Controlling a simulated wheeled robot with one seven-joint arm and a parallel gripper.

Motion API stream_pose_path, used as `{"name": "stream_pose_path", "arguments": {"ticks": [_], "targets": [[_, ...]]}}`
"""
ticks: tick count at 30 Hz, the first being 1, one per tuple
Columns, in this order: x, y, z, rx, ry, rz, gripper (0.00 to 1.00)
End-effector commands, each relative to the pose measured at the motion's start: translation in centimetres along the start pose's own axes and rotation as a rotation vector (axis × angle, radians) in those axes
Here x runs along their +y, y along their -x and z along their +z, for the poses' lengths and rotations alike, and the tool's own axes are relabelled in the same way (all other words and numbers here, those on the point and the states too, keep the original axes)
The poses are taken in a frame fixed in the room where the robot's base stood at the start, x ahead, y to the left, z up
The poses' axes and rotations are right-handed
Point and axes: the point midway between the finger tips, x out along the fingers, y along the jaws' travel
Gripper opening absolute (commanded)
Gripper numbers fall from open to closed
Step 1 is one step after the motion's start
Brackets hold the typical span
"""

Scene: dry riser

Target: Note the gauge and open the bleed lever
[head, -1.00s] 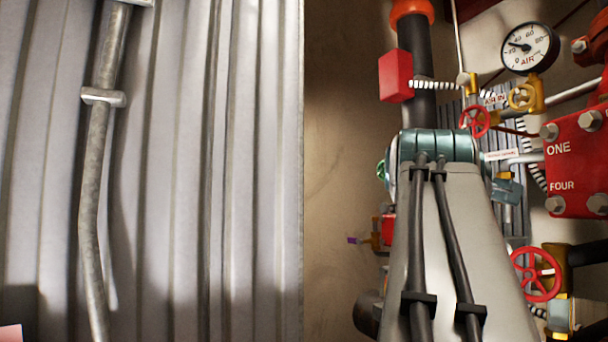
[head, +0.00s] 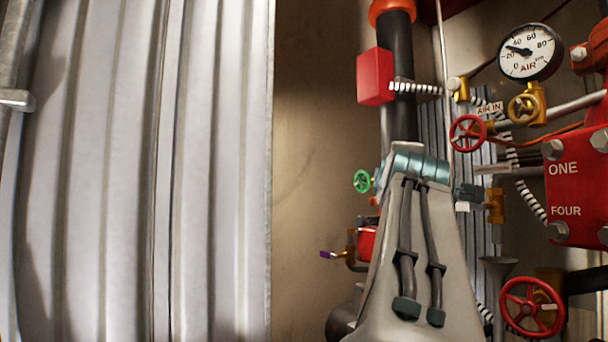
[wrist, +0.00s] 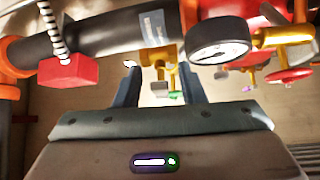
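The round white AIR gauge (head: 530,52) is at the upper right in the head view, its needle pointing up-left, roughly between 20 and 40. In the wrist view the gauge (wrist: 219,44) is seen at a slant. A brass valve (head: 495,206) with a pale handle sits above a grey funnel; I cannot tell for certain that this is the bleed lever. A purple-tipped lever (head: 330,254) is on another brass fitting at left. My gripper (wrist: 162,88) has its fingers apart, with brass fittings seen beyond them; no contact shows. In the head view my arm partly hides it.
Red handwheels (head: 467,133) (head: 531,306) and a green one (head: 363,181) stick out around the arm. A red box (head: 375,76) is by the black vertical pipe (head: 415,60). A red flanged body (head: 577,185) fills the right. A corrugated metal panel (head: 140,170) covers the left.

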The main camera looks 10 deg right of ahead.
Motion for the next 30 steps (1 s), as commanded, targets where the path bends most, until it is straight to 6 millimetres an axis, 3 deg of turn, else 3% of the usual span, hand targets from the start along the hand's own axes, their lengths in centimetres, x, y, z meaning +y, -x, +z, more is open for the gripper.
{"name": "stream_pose_path", "arguments": {"ticks": [9,10,14,17,30], "targets": [[-0.1,0.1,-1.2,0.026,-0.002,-0.003,0.36],[-0.1,0.1,-1.2,0.027,-0.002,-0.003,0.34],[-0.1,0.1,-1.3,0.028,-0.002,-0.003,0.00],[-0.1,-0.3,-0.4,0.022,-0.005,-0.004,0.00],[-1.0,0.1,-1.0,0.023,-0.082,0.076,0.00]]}}
